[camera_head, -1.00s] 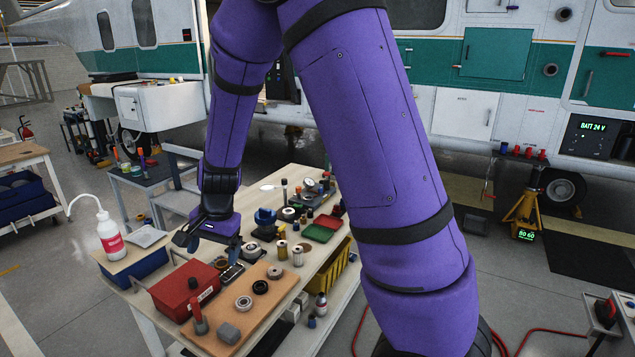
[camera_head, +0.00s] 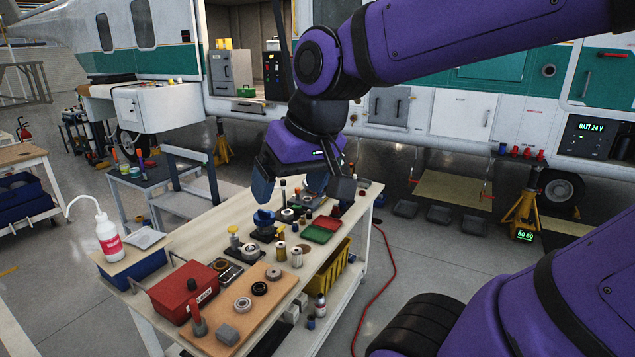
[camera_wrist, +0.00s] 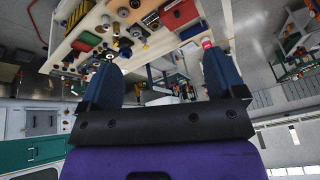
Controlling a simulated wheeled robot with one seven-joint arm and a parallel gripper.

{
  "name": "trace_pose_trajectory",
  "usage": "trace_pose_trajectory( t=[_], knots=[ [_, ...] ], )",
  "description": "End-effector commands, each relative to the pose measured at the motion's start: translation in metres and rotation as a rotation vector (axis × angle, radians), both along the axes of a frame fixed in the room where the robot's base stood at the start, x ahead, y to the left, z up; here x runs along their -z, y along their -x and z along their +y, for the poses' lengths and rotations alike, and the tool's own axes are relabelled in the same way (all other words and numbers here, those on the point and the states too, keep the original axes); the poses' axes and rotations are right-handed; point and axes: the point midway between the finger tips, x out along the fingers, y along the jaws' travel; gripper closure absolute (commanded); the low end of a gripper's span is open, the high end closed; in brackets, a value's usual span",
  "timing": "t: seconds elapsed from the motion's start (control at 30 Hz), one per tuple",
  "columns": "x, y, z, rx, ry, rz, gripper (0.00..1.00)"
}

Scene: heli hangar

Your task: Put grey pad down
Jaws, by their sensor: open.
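A flat grey pad (camera_head: 145,238) lies on the tan top beside the white squeeze bottle (camera_head: 108,238), at the left end of the workbench (camera_head: 210,238). My gripper (camera_head: 300,194) is above the far part of the bench, well to the right of this pad and apart from it. Its two blue fingers are spread with nothing between them. The fingers also show wide apart and empty in the wrist view (camera_wrist: 162,75). A small grey block (camera_head: 228,335) sits on the wooden board at the near end.
A red box (camera_head: 183,290), the wooden board (camera_head: 250,312), small jars, and green (camera_head: 318,235) and red trays crowd the bench. Several dark grey pads (camera_head: 438,215) lie on the floor below the aircraft. A red hose (camera_head: 385,275) runs on the floor right of the bench.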

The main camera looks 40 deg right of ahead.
Motion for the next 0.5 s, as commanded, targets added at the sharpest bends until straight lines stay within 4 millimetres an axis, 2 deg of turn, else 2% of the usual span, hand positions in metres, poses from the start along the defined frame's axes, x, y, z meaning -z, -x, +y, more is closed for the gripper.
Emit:
trace_pose_trajectory(
  t=[0.1, 0.2, 0.5],
  knots=[
    [-0.007, 0.024, -0.006, -0.038, 0.061, -0.039, 0.12],
    [-0.009, 0.037, -0.009, -0.062, 0.099, -0.055, 0.12],
    [-0.01, 0.046, -0.011, -0.076, 0.127, -0.065, 0.12]
  ],
)
